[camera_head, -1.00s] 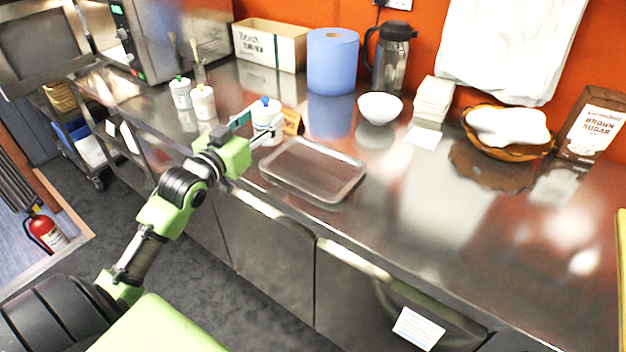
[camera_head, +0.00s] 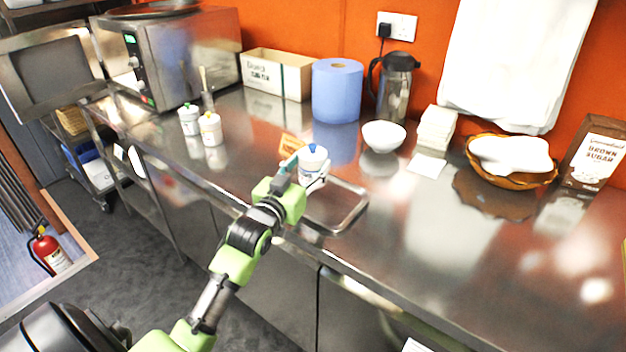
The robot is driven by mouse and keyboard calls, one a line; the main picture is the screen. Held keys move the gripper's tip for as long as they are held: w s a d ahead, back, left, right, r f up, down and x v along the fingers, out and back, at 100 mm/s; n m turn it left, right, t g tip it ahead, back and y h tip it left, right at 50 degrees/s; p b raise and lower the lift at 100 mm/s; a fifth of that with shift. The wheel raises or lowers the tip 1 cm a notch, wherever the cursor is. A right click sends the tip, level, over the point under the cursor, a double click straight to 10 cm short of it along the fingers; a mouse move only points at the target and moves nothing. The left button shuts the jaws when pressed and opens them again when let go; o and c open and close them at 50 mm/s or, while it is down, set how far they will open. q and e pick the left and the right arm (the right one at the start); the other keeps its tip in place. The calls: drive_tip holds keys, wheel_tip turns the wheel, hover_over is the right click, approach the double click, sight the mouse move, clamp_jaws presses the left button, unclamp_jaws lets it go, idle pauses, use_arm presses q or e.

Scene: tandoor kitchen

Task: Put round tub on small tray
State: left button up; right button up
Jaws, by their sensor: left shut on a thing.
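The round tub (camera_head: 312,158) is white with a blue cap on top. My left gripper (camera_head: 308,176) is shut on it and holds it upright near the back left part of the small tray. The small tray (camera_head: 352,214) is a shallow metal tray near the counter's front edge, partly hidden by my left gripper and arm. I cannot tell whether the tub touches the tray. My right gripper does not show.
Two similar white tubs, one green-capped (camera_head: 189,119) and one orange-capped (camera_head: 211,129), stand to the left. A small orange sign (camera_head: 291,145) is behind the held tub. A white bowl (camera_head: 384,136) and blue roll (camera_head: 337,91) stand behind. The counter right of the tray is clear.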

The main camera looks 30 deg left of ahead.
use_arm(q)
drive_tip(key=f, duration=0.1)
drive_tip(key=d+f, duration=0.1)
drive_tip(key=f, duration=0.1)
drive_tip(key=shift+w+d+f, duration=0.1)
drive_tip(key=shift+w+f, duration=0.1)
drive_tip(key=shift+f, duration=0.4)
drive_tip(key=shift+f, duration=0.1)
drive_tip(key=o, duration=1.5)
drive_tip(key=shift+f, duration=0.1)
drive_tip(key=shift+s, duration=0.1)
drive_tip(key=s, duration=0.3)
drive_tip(key=s+d, duration=0.1)
drive_tip(key=s, duration=0.6)
drive_tip(key=shift+s+d+b, duration=0.15)
drive_tip(key=shift+s+b, duration=0.2)
drive_tip(key=shift+s+d, duration=0.1)
drive_tip(key=shift+s, duration=0.45)
